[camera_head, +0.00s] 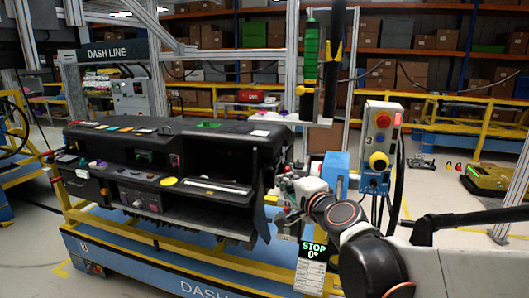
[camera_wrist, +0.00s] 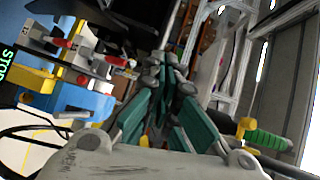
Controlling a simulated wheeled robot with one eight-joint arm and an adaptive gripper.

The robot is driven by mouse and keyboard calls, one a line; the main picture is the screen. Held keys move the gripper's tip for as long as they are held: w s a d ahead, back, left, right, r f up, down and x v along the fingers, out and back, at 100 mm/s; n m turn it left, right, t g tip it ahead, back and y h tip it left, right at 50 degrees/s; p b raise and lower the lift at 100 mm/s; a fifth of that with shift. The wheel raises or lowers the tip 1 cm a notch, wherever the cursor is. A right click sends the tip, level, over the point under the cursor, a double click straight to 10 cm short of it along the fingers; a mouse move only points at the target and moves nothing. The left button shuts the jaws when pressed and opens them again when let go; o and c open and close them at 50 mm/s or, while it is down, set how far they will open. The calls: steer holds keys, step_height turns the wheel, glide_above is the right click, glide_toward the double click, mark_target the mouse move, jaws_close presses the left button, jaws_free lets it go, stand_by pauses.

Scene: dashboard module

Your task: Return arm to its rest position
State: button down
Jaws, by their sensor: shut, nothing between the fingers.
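My arm (camera_head: 345,215) reaches in from the right in the head view, bent at the elbow. In the wrist view my gripper (camera_wrist: 172,68) shows green finger pads that come together at the far end. It is shut and holds nothing.
The dashboard rests on a blue and yellow cart (camera_head: 200,270). A control box (camera_head: 379,150) with a red button and a STOP display (camera_head: 313,252) stand near my arm. A green-handled tool (camera_head: 311,52) hangs above. Open floor (camera_head: 440,185) lies to the right.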

steer(key=s+d+f+n+g+h, duration=0.2)
steer(key=s+d+f+n, duration=0.2)
steer(key=s, duration=0.5)
steer(key=s+d+f+n+g+h, duration=0.1)
steer(key=s+d+f+n+g, duration=0.2)
steer(key=s, duration=0.6)
steer(key=s+d+f+n+g+h, duration=0.2)
steer(key=s+d+f+n, duration=0.4)
steer(key=s, duration=0.4)
steer(key=shift+d+f+g+h, duration=0.35)
steer(key=shift+d+g, duration=0.15)
steer(key=shift+g, duration=0.2)
